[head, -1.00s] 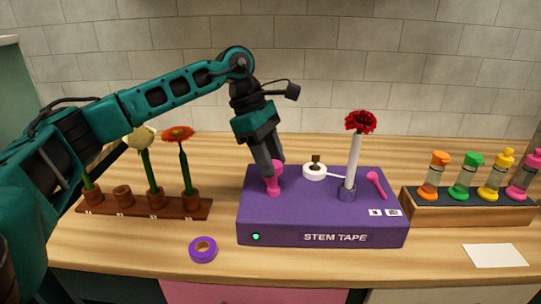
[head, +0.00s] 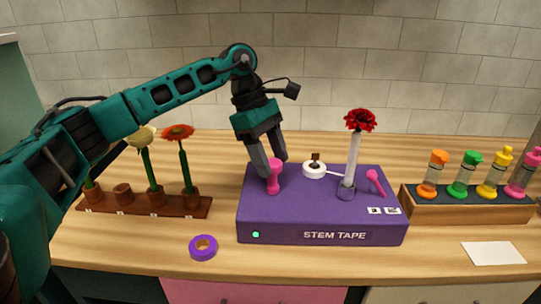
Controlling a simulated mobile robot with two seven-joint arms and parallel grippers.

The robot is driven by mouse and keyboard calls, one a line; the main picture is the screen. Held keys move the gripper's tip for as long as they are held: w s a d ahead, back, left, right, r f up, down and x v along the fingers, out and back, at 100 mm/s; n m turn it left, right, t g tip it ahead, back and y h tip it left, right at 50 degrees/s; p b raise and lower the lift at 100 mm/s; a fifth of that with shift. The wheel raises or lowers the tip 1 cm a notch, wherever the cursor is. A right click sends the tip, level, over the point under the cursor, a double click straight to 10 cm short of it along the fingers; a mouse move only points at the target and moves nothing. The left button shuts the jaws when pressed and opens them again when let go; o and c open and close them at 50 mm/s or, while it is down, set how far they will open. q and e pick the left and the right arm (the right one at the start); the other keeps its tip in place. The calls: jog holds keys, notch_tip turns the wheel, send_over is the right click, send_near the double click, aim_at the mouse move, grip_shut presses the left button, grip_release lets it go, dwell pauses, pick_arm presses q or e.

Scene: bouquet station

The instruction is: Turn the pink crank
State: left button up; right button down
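The purple stem tape machine (head: 322,230) stands on the wooden counter. On its left part a pink upright handle (head: 273,184) rises from the top. On its right part a smaller pink lever (head: 376,183) leans; I cannot tell for certain which of the two is the crank. My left gripper (head: 270,168) is open, its two dark fingers apart at the top of the pink upright handle and partly hiding it. A red flower on a pale stem (head: 354,160) stands in the machine's grey holder, beside a white tape roll (head: 315,169). My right gripper is not in view.
A brown rack (head: 138,205) with flowers stands at the left. A purple tape ring (head: 203,247) lies in front of it. A wooden rack (head: 470,211) with several colored-top bottles stands at the right, a white card (head: 494,253) before it. The front counter is mostly clear.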

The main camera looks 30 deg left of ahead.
pick_arm(q)
jog(key=shift+o, duration=0.4)
jog(key=shift+r, duration=0.1)
jog(key=v, duration=1.2)
jog(key=shift+a+r, duration=0.2)
jog(key=shift+r, duration=0.1)
dwell(0.3)
